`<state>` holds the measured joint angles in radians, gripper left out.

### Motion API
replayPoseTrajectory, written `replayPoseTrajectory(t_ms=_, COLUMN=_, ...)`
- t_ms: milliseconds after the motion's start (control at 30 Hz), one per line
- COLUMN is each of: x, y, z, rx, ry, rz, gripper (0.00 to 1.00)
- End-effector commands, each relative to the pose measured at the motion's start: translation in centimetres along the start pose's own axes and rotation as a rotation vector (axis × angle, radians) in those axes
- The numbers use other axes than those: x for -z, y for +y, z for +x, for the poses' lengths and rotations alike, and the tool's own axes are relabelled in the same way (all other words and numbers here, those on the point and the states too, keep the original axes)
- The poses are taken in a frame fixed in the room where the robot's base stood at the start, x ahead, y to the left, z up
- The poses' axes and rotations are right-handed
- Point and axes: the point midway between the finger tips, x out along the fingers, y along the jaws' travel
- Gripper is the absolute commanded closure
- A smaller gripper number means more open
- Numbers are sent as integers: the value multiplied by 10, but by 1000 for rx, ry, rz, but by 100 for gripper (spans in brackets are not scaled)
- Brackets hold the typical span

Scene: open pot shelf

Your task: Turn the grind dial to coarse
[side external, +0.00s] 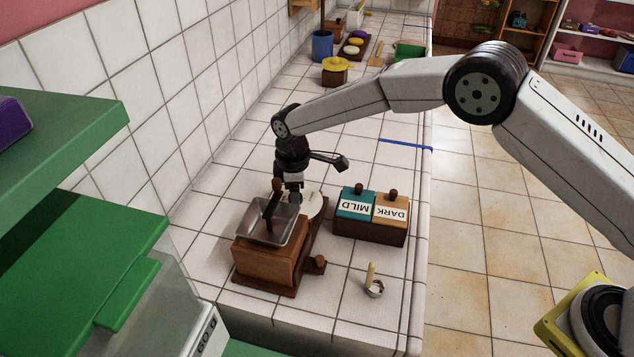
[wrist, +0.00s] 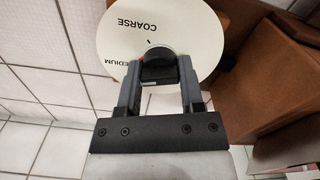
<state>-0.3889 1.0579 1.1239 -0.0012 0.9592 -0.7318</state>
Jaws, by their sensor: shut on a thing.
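The grind dial is a round cream plate (wrist: 195,30) with COARSE and a partly cut-off MEDIUM printed on it, upside down in the wrist view. Its black knob (wrist: 157,70) sits at the centre, with a red spot at its left edge, toward MEDIUM. COARSE is at the top of the visible plate, with a short dark tick below it. My gripper (wrist: 161,67) is shut on the knob, one finger on each side. In the side external view the plate (side external: 315,205) shows behind the wooden grinder (side external: 270,259), with my gripper (side external: 293,192) over it; the knob is hidden there.
A clear hopper (side external: 268,222) and dark crank stand on the grinder near my gripper. The MILD box (side external: 355,206) and DARK box (side external: 391,210) stand to the right. A small scoop (side external: 373,282) lies in front. Green shelves (side external: 75,240) are at the left; the tiled wall is behind.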

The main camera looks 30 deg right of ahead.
Motion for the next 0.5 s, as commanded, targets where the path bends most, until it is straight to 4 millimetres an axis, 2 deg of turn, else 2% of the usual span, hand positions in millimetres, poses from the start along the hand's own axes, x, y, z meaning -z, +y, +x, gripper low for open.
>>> replayPoseTrajectory(t_ms=267, x=0, y=0, z=0, rx=2, ry=0, rz=94, gripper=100)
replayPoseTrajectory(t_ms=500, x=0, y=0, z=0, rx=2, ry=0, rz=263, gripper=100)
